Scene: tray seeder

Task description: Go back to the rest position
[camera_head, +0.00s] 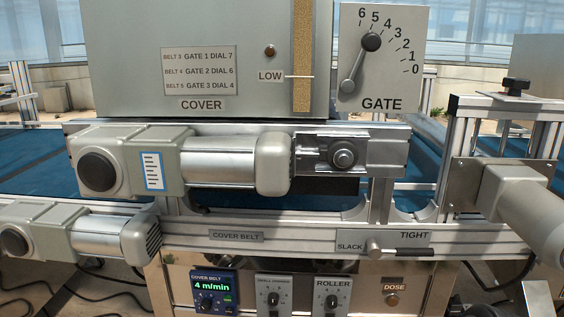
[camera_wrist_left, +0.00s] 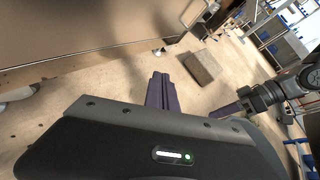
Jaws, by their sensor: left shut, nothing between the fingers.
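My left gripper (camera_wrist_left: 160,92) shows in the left wrist view. Its dark purple fingers are together with nothing between them, over the pale floor and clear of other things. A second gripper with a purple finger (camera_wrist_left: 228,109), apparently my right one, shows at the right of that view on a dark arm; its opening cannot be made out. Neither gripper shows in the head view. There the seeder's cover hopper (camera_head: 215,55) stands in front, with the gate dial plate (camera_head: 405,60) beside it. The dial's lever (camera_head: 359,65) points up and right, roughly between 4 and 5.
Motors (camera_head: 220,165) and a frame rail (camera_head: 300,240) cross the head view. A slack/tight lever (camera_head: 400,252) and a cover belt display (camera_head: 213,287) reading 4 m/min sit below. A brown block (camera_wrist_left: 202,67) lies on the floor.

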